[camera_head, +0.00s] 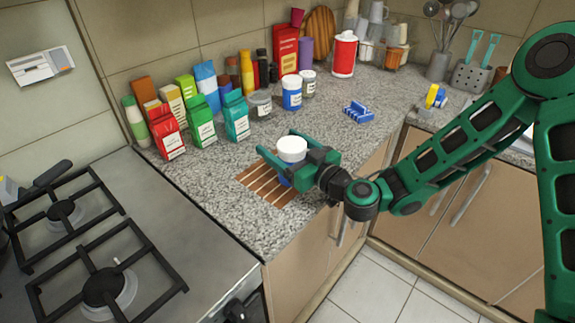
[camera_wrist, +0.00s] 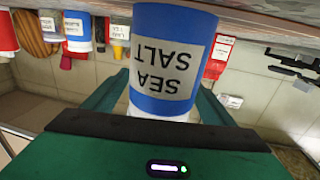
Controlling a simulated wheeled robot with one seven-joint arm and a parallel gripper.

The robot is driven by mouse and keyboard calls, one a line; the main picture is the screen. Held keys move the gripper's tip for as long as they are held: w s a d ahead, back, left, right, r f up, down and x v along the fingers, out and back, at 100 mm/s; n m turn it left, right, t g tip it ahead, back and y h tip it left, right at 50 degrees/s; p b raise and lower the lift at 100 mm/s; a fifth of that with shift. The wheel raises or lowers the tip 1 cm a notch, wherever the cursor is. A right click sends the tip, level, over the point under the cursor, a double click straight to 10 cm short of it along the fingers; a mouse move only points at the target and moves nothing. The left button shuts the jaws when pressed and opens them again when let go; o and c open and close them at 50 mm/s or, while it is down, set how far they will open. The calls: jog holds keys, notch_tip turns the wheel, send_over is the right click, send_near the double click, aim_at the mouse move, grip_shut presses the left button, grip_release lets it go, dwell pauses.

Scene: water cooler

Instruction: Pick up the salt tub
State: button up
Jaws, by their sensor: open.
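The salt tub (camera_head: 291,150) has a white lid and a blue body, partly hidden by my gripper in the head view. In the wrist view the tub (camera_wrist: 172,70) appears upside down, with its "SEA SALT" label facing the camera. My gripper (camera_head: 277,144) is open, low over the counter, with one finger on each side of the tub. Whether the fingers touch it is hard to tell. The tub looks upright, by the right side of a slatted wooden trivet; its base is hidden.
A similar blue tub with a white lid (camera_head: 291,93) stands farther back among several cartons and bottles. A blue brush-like item (camera_head: 358,112) lies on the counter. The stove (camera_head: 105,250) is at the left. The wooden trivet (camera_head: 262,187) is otherwise bare.

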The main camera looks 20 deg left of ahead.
jog(key=c, duration=1.4)
jog(key=shift+o, duration=0.2)
jog(key=shift+r, duration=0.2)
jog(key=shift+r, duration=0.5)
jog(key=s+a+r, duration=0.3)
jog(key=s+r, duration=0.6)
jog(key=s, duration=0.2)
jog(key=shift+r, duration=0.35)
